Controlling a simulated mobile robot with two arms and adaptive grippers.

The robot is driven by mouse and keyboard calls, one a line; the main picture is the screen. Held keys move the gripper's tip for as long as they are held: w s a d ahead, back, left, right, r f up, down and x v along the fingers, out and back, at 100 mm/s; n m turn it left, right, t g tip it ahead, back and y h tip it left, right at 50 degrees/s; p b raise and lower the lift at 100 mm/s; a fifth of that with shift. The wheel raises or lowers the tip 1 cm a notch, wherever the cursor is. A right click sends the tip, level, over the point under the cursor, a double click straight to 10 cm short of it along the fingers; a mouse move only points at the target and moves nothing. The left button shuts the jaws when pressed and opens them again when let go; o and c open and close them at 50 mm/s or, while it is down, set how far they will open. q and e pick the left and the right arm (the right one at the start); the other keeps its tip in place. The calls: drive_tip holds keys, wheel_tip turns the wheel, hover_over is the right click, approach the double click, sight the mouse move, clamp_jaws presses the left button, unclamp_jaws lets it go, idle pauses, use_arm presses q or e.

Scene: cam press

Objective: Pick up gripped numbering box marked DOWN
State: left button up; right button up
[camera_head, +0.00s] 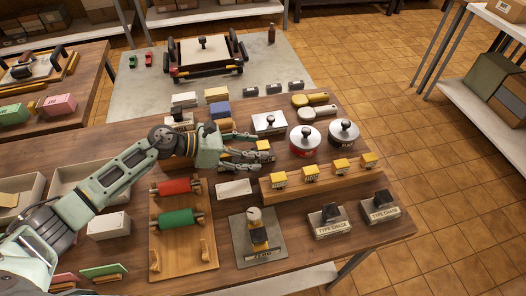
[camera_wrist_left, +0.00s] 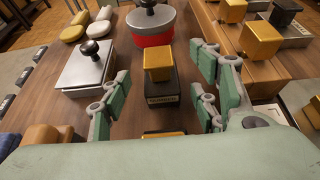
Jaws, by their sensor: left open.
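A small numbering box with a yellow top (camera_wrist_left: 159,66) and a black body stands on the table. Its pale front label is too small to read surely. In the head view, a yellow top (camera_head: 263,145) shows at my left gripper (camera_head: 262,152). In the left wrist view, my left gripper (camera_wrist_left: 156,88) is open, with fingers on either side of this box and no clear contact. Part of another yellow top (camera_wrist_left: 163,134) shows nearer the palm, mostly hidden. My right gripper is not in view.
A red round tin (camera_head: 305,142) and a stamp pad with a black knob (camera_head: 269,124) stand beyond the fingers. The wooden rail (camera_head: 325,181) lies close on the right. A white block (camera_head: 233,189) and a roller rack (camera_head: 184,258) lie nearer.

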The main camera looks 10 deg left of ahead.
use_arm(q)
clamp_jaws()
idle(0.4)
drive_tip(key=shift+r, duration=0.25)
